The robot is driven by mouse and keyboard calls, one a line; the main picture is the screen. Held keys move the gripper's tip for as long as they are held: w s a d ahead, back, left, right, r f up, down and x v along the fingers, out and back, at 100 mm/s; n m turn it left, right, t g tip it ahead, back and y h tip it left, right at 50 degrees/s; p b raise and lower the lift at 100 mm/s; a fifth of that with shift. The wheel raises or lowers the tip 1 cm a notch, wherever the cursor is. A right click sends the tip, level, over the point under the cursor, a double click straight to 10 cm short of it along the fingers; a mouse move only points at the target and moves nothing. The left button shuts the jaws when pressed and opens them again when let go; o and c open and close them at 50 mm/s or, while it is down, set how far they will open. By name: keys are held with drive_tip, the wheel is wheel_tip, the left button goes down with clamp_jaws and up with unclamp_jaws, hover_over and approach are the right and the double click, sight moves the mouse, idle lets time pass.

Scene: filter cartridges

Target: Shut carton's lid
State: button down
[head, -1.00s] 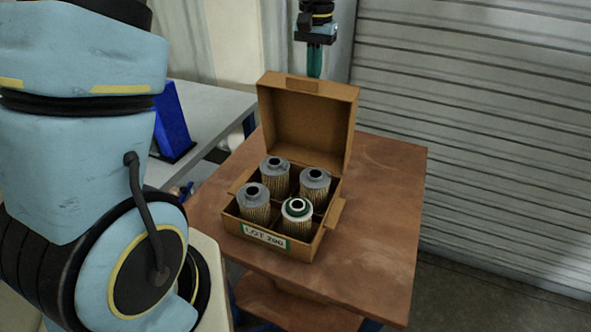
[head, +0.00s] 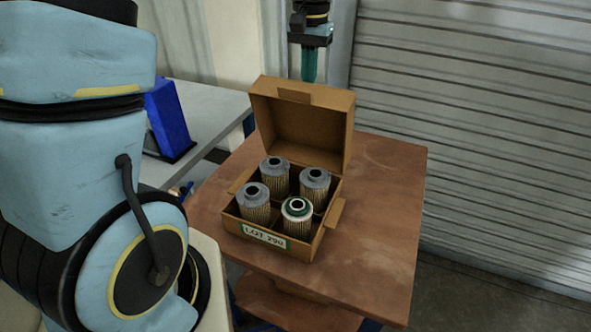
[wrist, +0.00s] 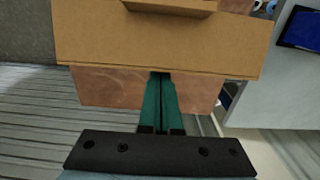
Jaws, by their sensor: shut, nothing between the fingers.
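The open carton (head: 265,246) stands on the brown table with several filter cartridges in its compartments. One cartridge (head: 297,214) has a green ring on top; the others have grey tops. The lid (head: 305,122) stands up at the back, tilted somewhat backward. My gripper (head: 309,80) is shut and empty behind the lid, pointing down, its lower tips close to the lid's top edge. In the wrist view the lid (wrist: 160,42) fills the upper part, and the green fingers (wrist: 160,85) reach to its edge. Whether they touch the lid I cannot tell.
The brown table (head: 385,200) has free room to the right of the carton. A grey table (head: 210,105) with a blue bin (head: 168,118) is at the left. A ribbed shutter (head: 480,110) stands behind at the right.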

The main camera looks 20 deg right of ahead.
drive_tip(key=shift+s, duration=0.1)
drive_tip(key=shift+s+a, duration=0.8)
drive_tip(key=shift+s, duration=0.05)
wheel_tip(320, 180, up, 10)
drive_tip(key=w+d+p, duration=0.1)
drive_tip(key=p, duration=0.6)
drive_tip(key=shift+w+d, duration=0.2)
drive_tip(key=shift+w, duration=0.1)
idle(0.5)
drive_tip(key=s+a+f+n+b, duration=0.1)
drive_tip(key=a+f, duration=0.3)
drive_tip(key=a, duration=0.5)
drive_tip(key=s+a+f+n+t+b, duration=0.1)
drive_tip(key=s+a+f+n+b, duration=0.1)
drive_tip(key=a+f, duration=0.3)
drive_tip(key=s+a+f+n+b, duration=0.2)
drive_tip(key=a+f+n, duration=0.1)
drive_tip(key=a, duration=1)
drive_tip(key=shift+s+a+f+n+t, duration=0.15)
drive_tip(key=shift+s+f+n+t, duration=0.2)
drive_tip(key=shift+f, duration=0.45)
